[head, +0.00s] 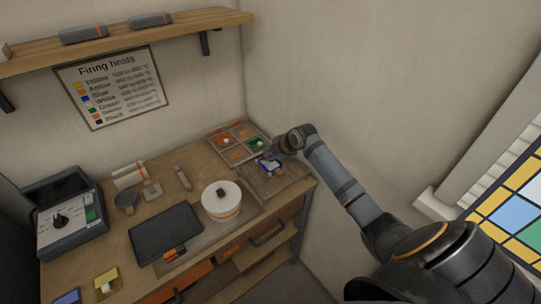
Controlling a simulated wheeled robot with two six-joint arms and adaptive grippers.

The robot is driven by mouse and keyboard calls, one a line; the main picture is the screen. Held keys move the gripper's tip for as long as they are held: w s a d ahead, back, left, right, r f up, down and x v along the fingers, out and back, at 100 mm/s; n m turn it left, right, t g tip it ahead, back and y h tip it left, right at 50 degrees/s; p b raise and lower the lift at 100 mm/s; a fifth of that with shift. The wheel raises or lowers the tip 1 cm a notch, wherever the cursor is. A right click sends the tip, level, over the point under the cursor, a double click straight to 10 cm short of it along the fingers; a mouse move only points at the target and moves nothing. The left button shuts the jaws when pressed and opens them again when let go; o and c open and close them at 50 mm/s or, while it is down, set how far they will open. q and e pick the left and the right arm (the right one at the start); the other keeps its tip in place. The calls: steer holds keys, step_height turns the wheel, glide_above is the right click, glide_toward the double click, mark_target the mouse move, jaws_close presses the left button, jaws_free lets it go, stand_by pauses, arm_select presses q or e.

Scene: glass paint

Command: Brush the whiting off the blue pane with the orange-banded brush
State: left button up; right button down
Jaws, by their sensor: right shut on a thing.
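A small blue pane (264,167) lies at the back left of the wire rack, with white on it that may be whiting or bristles. My right gripper (272,157) is directly above the pane, reaching in from the right. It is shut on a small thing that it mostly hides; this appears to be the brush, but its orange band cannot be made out. Whether the brush touches the pane cannot be told. My left gripper is not in view.
The wire rack (292,182) sits at the bench's right end, beside a sectioned tray (213,134) of coloured pieces. A shelf (190,27) hangs above.

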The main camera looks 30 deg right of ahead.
steer(key=shift+s+d+r+p, duration=0.15)
steer(key=shift+s+p, duration=0.75)
steer(key=shift+s, duration=0.6)
steer(key=w+b, duration=0.2)
steer(key=w, duration=0.1)
steer(key=shift+w+r, duration=0.2)
steer(key=shift+w, duration=0.05)
steer(key=shift+s+r, duration=0.1)
steer(key=shift+r, duration=0.05)
stand_by(0.4)
